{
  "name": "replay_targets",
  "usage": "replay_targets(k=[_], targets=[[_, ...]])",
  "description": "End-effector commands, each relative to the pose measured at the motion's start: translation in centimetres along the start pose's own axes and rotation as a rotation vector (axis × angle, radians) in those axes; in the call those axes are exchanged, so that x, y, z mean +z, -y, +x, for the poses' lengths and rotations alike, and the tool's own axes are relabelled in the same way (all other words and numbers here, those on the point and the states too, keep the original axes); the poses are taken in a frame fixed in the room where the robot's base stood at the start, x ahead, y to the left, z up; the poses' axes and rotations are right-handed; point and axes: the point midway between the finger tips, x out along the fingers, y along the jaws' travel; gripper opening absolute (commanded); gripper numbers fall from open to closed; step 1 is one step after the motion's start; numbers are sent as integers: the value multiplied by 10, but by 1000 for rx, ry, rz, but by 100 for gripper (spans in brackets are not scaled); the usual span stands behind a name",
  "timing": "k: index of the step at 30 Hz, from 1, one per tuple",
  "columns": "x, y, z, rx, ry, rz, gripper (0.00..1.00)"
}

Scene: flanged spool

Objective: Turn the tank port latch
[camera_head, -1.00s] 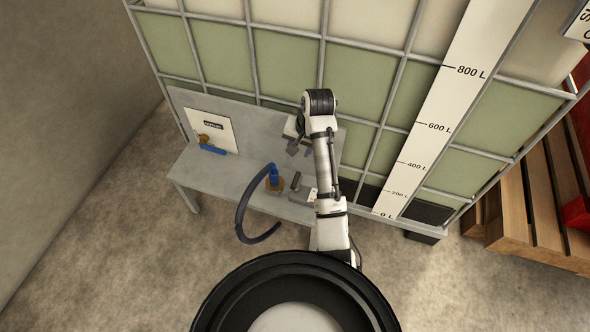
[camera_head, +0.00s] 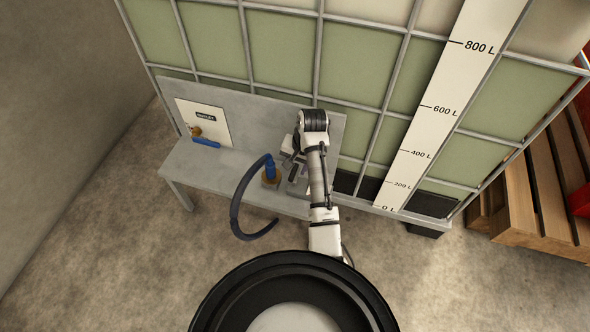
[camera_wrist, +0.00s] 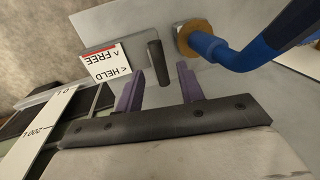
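The latch is a dark grey lever (camera_wrist: 156,62) on the grey bench, beside a white label (camera_wrist: 106,66) reading HELD and FREE with arrows. My gripper (camera_wrist: 161,70) is open, with two purple fingers apart. In the wrist view the lever's near end lies between the fingertips; I cannot tell whether it touches either finger. In the head view my gripper (camera_head: 288,157) is low over the bench at the latch, and my arm hides part of this area. The blue hose fitting (camera_head: 270,170) sits on a brass-coloured port collar (camera_wrist: 192,40) close beside the lever.
The dark blue hose (camera_head: 238,208) curves off the bench front. The grey bench (camera_head: 225,178) carries a back panel with a white OUTLET plate (camera_head: 204,122) and blue-handled valve (camera_head: 206,142) at left. The caged tank (camera_head: 280,61) stands behind. A wooden pallet (camera_head: 535,200) is at right.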

Motion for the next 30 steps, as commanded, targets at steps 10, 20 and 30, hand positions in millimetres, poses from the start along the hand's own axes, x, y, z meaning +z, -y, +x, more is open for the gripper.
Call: replay_targets(k=[10,20,30], targets=[[0,0,20,1,0,0,38],[0,0,20,1,0,0,17],[0,0,19,1,1,-7,0]])
